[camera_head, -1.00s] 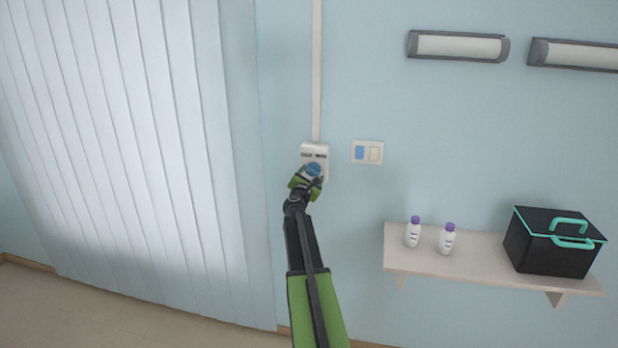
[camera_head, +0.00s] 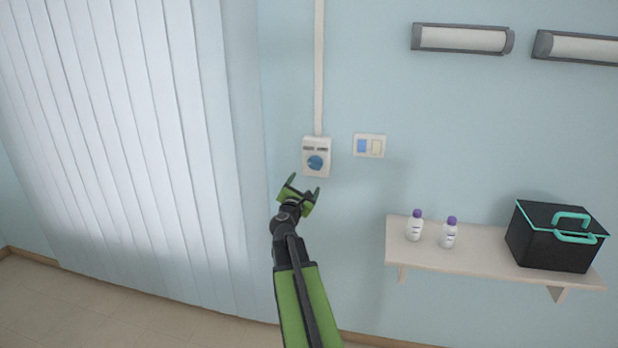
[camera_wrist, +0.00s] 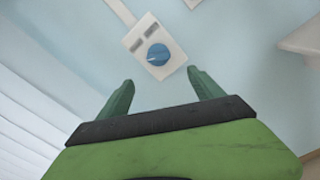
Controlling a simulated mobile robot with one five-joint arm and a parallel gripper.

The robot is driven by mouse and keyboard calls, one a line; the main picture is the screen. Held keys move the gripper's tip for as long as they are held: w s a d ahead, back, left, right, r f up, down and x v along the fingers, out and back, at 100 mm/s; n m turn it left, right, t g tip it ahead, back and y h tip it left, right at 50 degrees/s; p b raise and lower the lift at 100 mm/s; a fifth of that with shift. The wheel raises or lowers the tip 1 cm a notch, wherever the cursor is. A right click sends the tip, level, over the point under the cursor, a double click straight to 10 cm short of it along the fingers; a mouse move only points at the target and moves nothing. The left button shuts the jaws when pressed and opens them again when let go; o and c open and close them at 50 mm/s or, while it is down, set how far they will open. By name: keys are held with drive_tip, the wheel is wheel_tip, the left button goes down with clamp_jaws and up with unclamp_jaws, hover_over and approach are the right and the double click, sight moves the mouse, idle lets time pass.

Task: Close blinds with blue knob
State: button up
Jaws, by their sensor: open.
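The blue knob (camera_head: 315,162) sits on a white control box (camera_head: 317,143) on the wall. In the wrist view the knob (camera_wrist: 158,54) is round and blue, with a small light mark at its left edge. The vertical blinds (camera_head: 120,150) hang at the left, their pale slats spread across the window area. My gripper (camera_head: 304,184) is open and empty, just below and left of the knob, apart from it. In the wrist view its two green fingers (camera_wrist: 160,84) are spread, with the knob beyond their tips.
A white conduit (camera_head: 319,70) runs up from the box. A switch plate (camera_head: 369,146) is to its right. A shelf (camera_head: 480,262) at the lower right holds two purple-capped bottles (camera_head: 414,226) and a black box (camera_head: 552,250). Two wall lamps (camera_head: 462,39) are above.

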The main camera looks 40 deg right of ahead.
drive_tip(key=v, duration=0.3)
drive_tip(key=shift+s+a, duration=0.2)
drive_tip(key=shift+a, duration=0.15)
drive_tip(key=w+a+f+m+y, duration=0.1)
drive_tip(key=w+a+f, duration=0.15)
drive_tip(key=a, duration=0.45)
drive_tip(key=w+a+f+t+y, duration=0.1)
drive_tip(key=w+a+y, duration=0.1)
drive_tip(key=w+a, duration=0.35)
drive_tip(key=w+a+f+m+y, duration=0.1)
drive_tip(key=a, duration=0.8)
drive_tip(key=s+a+f+m+g+y, duration=0.3)
drive_tip(key=s+a+f+m, duration=0.2)
drive_tip(key=a, duration=0.4)
drive_tip(key=s+a+f+m+g+y, duration=0.4)
drive_tip(key=s+a+f+m, duration=0.2)
drive_tip(key=a+f, duration=0.2)
drive_tip(key=s+a+f+m+g+y, duration=0.3)
drive_tip(key=s+a+f+m+y, duration=0.1)
drive_tip(key=a, duration=0.6)
wheel_tip(320, 180, down, 2)
drive_tip(key=shift+s+a+f+m+g, duration=0.15)
drive_tip(key=shift+s+a+m+g, duration=0.2)
drive_tip(key=shift+s+m, duration=0.7)
